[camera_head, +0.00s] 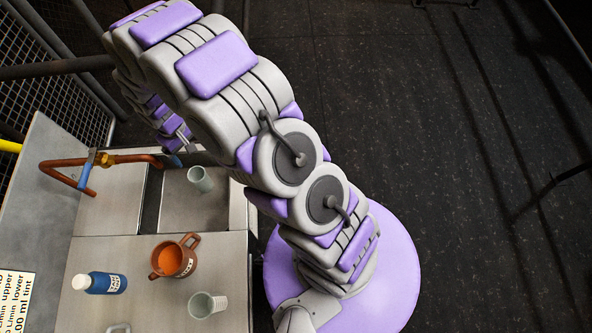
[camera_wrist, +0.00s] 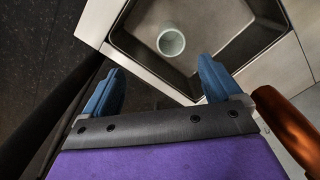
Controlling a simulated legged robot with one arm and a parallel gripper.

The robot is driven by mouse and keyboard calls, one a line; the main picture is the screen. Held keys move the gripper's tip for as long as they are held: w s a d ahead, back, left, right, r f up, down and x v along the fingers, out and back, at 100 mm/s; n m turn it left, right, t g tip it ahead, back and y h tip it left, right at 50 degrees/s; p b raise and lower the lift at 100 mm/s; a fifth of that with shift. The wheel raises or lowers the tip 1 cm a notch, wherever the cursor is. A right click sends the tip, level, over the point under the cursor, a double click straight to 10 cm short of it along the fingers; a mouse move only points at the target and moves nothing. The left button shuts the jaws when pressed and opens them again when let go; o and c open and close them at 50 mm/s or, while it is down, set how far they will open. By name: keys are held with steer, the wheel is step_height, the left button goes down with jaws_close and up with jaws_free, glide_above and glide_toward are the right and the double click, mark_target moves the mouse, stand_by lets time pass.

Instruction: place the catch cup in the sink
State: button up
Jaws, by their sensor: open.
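A pale grey-green cup (camera_head: 200,179) stands in the sink basin (camera_head: 185,218) in the head view. In the wrist view the same cup (camera_wrist: 171,42) is on the floor of the dark-walled sink (camera_wrist: 228,57), near its left corner. A second pale ribbed cup (camera_head: 203,305) stands on the counter; no label tells which cup is the catch cup. My gripper (camera_wrist: 162,66) has its two blue fingers spread, with nothing between them. It is above the sink's near edge, apart from the cup. In the head view my arm mostly hides the gripper.
A brown mug (camera_head: 188,241) with orange contents and a blue white-capped bottle (camera_head: 107,283) stand on the steel counter (camera_head: 140,315). A copper pipe tap (camera_head: 63,163) rises at the sink's back left; copper piping (camera_wrist: 289,128) passes close to my gripper's right side. The dark floor at right is mostly clear.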

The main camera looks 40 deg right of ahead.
steer(key=s+d+r+m, duration=0.1)
steer(key=s+d+r, duration=0.4)
steer(key=s+r, duration=0.3)
steer(key=s+d+r+m, duration=0.1)
steer(key=s+d+r, duration=0.4)
steer(key=r, duration=0.5)
steer(key=s+d+r+m, duration=0.1)
steer(key=s+d+r, duration=0.1)
steer(key=s, duration=0.8)
steer(key=s+d+r+m+g, duration=0.1)
steer(key=s+d+r, duration=0.2)
steer(key=s, duration=0.7)
steer(key=shift+s+d+r, duration=0.15)
steer(key=shift+d+r, duration=0.15)
steer(key=shift+r, duration=0.45)
steer(key=shift+c, duration=0.4)
